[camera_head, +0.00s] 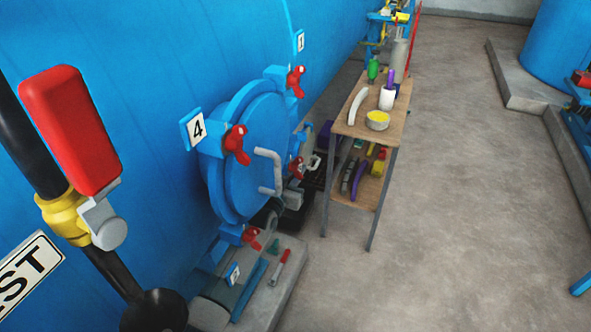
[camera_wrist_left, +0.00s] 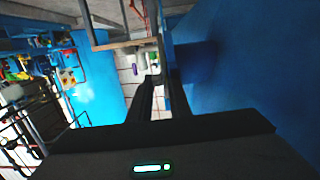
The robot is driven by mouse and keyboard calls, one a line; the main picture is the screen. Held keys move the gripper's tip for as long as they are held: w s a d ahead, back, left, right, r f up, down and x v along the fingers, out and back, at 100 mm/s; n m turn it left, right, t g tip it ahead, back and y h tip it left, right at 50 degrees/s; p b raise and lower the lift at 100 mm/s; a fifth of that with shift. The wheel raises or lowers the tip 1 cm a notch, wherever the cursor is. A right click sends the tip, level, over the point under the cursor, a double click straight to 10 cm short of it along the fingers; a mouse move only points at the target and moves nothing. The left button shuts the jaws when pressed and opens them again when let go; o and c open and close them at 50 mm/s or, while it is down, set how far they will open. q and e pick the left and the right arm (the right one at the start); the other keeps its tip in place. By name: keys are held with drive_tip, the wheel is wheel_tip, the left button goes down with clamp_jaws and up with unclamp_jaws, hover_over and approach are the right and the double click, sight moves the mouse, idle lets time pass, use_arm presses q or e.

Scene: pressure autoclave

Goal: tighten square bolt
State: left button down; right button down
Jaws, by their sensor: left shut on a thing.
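The round blue door (camera_head: 245,155) of the autoclave is closed against the vessel, with a grey handle (camera_head: 271,172) on it. Blue clamps with red winged knobs sit around its rim: one by tag 4 (camera_head: 237,145), one at the top (camera_head: 295,82), one on the right (camera_head: 297,168) and one at the bottom (camera_head: 251,237). I cannot tell which part is the square bolt. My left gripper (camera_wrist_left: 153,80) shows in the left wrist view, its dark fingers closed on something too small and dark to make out. I cannot pick it out in the head view. My right gripper is not in view.
A red valve lever (camera_head: 70,130) on a black pipe stands close at the left. A two-shelf wooden table (camera_head: 350,128) with bottles and a yellow tub (camera_head: 377,120) stands right of the door. A red-tipped tool (camera_head: 279,268) lies below.

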use_arm(q)
drive_tip(key=shift+s+d, duration=0.1)
drive_tip(key=shift+d, duration=0.2)
drive_tip(key=c, duration=1.7)
unclamp_jaws()
drive_tip(key=shift+d, duration=0.1)
drive_tip(key=shift+a, duration=0.25)
drive_tip(key=v, duration=1.7)
drive_tip(key=shift+s+d+b, duration=0.1)
drive_tip(key=shift+s+b, duration=0.1)
drive_tip(key=shift+b, duration=0.1)
drive_tip(key=shift+c, duration=0.5)
